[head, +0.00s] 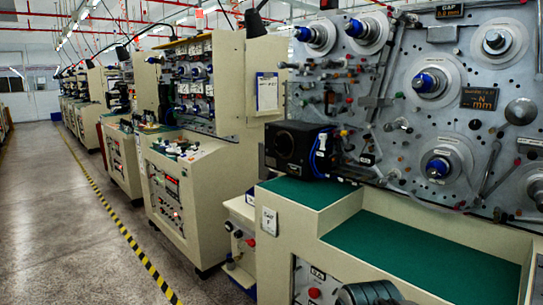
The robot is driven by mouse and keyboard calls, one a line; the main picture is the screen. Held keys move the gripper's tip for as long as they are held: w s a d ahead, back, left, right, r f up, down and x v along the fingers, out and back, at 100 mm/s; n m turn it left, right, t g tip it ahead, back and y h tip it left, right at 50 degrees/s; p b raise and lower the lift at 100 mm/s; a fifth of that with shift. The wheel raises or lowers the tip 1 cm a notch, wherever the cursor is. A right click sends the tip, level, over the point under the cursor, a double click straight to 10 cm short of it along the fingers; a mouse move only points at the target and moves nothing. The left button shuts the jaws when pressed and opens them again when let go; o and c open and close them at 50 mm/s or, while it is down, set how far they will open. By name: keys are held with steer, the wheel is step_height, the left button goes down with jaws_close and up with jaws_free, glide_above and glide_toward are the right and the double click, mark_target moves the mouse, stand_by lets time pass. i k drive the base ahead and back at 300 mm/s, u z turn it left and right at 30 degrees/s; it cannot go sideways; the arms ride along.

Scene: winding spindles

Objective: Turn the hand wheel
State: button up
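A winding machine panel (400,75) fills the right of the head view. It carries several round plates with spindles. One blue-hubbed spindle (430,82) is in the middle of the panel, and another (440,167) is below it. A plain grey disc (520,111) is near the right edge; I cannot tell whether it is the hand wheel. No other part is clearly a hand wheel. A grey ribbed rounded part (370,294) is cut off by the bottom edge; I cannot tell what it is. My gripper is not in view.
A green-topped ledge (420,250) juts out below the panel. A black box (298,148) stands at its left end. More cream machines (215,190) line the aisle. The grey floor (60,230) at left is clear, with a yellow-black stripe (122,228).

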mark_target(283, 145)
steer(key=u, duration=0.75)
steer(key=i, duration=1.65)
steer(key=z, duration=0.8)
steer(key=i, duration=0.6)
steer(key=z, duration=0.55)
